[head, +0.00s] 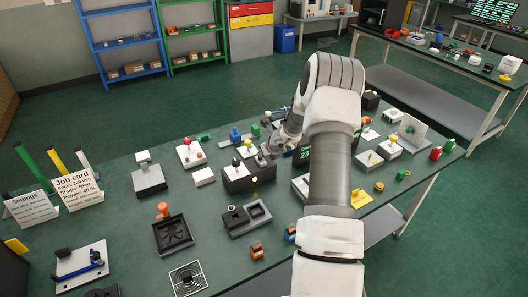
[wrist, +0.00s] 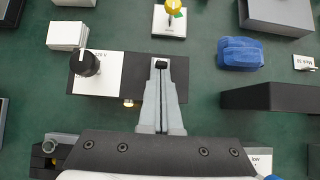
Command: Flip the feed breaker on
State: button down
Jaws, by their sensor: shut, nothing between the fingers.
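A black control box (wrist: 112,110) lies below my gripper in the wrist view, and it also shows in the head view (head: 240,186). A black knob with a pointer (wrist: 86,63) stands on its left white plate. A small black toggle (wrist: 160,64) shows at its right side, on a plate partly hidden by my fingers. No label reading feed breaker is legible. My gripper (wrist: 161,76) is shut and empty, its fingertips at the toggle; whether they touch it I cannot tell. The toggle's position is unclear.
A blue block (wrist: 240,52) and a black box (wrist: 270,97) are right of the control box. A white box (wrist: 68,35) is at upper left, a yellow knob (wrist: 172,8) beyond. The green table (head: 120,215) holds many other fixtures and a job card (head: 77,187).

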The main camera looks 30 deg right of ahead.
jog(key=shift+r, duration=0.15)
jog(key=shift+r+p, duration=0.7)
dwell(0.3)
